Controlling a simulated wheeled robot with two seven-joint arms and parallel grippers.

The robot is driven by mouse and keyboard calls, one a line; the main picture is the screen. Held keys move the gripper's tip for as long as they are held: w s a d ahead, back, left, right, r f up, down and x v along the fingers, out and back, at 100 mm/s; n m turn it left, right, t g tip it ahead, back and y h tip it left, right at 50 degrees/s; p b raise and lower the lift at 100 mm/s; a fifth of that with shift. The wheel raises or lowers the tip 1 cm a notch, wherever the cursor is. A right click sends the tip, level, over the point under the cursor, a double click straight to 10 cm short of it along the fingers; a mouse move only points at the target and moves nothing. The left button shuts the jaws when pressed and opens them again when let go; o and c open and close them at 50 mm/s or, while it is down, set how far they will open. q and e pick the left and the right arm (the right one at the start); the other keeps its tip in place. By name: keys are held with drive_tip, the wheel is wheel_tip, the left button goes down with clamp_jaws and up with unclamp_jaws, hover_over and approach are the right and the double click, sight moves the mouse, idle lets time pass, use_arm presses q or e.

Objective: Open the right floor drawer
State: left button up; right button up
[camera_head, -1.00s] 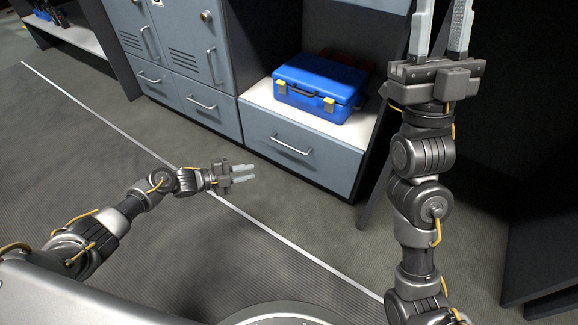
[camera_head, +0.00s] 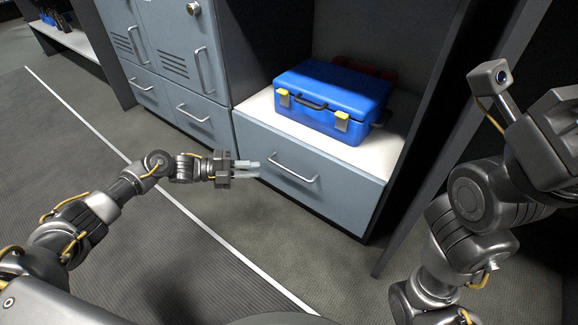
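The right floor drawer (camera_head: 345,197) is a grey-blue front with a silver bar handle (camera_head: 297,175), below the shelf with the blue case. It looks shut. My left gripper (camera_head: 252,170) is in front of the drawer's left part, pointing right, its fingertips a little left of the handle in the picture. Its two fingers are apart with nothing between them. I cannot tell its exact distance from the drawer front. My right arm (camera_head: 478,200) stands at the right; its gripper body (camera_head: 560,130) is cut by the picture edge and its fingers are out of view.
A blue case (camera_head: 335,92) with yellow latches sits on the white shelf (camera_head: 262,108) above the drawer. Lockers and two more handled drawers (camera_head: 195,115) stand to the left. A dark slanted panel (camera_head: 450,140) is between the drawer and my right arm. The floor before the drawer is clear.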

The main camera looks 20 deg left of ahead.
sight(288, 170)
use_arm(q)
drive_tip(key=b+x, duration=0.4)
drive_tip(key=x, duration=0.7)
drive_tip(key=shift+d+b, duration=0.1)
drive_tip(key=shift+b, duration=0.3)
drive_tip(key=shift+d, duration=0.1)
drive_tip(key=shift+c, duration=0.2)
clamp_jaws()
